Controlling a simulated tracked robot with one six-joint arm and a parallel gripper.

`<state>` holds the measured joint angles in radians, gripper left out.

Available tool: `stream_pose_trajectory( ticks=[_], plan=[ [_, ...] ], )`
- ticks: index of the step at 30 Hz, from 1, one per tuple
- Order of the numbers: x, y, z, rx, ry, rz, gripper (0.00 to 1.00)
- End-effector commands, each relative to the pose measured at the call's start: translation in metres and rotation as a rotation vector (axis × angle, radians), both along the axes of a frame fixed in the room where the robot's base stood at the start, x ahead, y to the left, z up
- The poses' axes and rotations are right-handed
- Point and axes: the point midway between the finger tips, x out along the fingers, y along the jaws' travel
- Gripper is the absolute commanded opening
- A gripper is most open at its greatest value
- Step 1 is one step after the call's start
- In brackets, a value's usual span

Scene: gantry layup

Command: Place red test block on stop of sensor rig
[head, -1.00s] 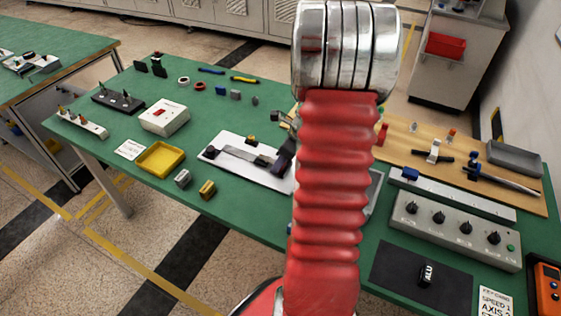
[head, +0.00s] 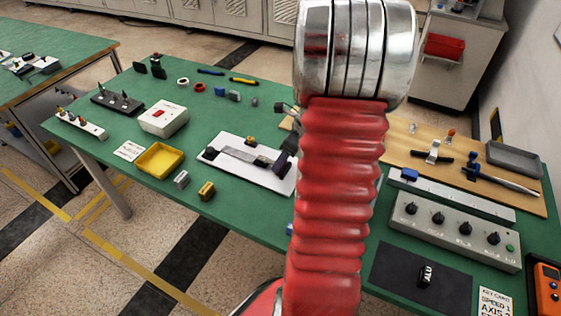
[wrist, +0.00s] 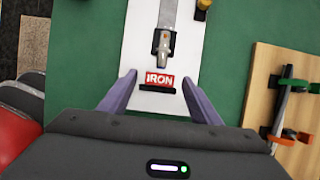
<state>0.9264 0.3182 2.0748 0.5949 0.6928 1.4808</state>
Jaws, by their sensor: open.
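The red test block, marked IRON (wrist: 160,79), lies on the white base of the sensor rig (wrist: 187,108) in the wrist view. A dark bar lies along its near edge; I cannot tell whether they touch. The rig's grey sensor head (wrist: 163,46) sits just beyond the block, at the end of a grey rail. My gripper (wrist: 158,82) is open, its two purple fingers on either side of the block with gaps to both. In the head view the rig's white base (head: 225,165) shows left of my arm; the block cannot be made out there.
A wooden board (wrist: 292,72) with clamp-like tools lies right of the rig. In the head view a yellow tray (head: 160,160), small grey and brass blocks, and a white box (head: 163,117) stand left. A grey knob panel (head: 455,230) stands right. Green table shows between them.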

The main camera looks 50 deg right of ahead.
Motion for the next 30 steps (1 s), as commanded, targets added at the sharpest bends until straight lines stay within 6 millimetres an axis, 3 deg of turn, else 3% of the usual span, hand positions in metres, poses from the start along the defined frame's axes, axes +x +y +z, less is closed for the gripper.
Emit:
stream_pose_trajectory(
  ticks=[13,18,30],
  plan=[
    [-0.026,-0.009,0.067,-0.002,-0.002,-0.001,0.58],
    [-0.030,-0.009,0.077,0.000,0.000,0.000,0.58],
    [-0.031,-0.009,0.077,0.000,0.000,0.000,0.58]
  ],
)
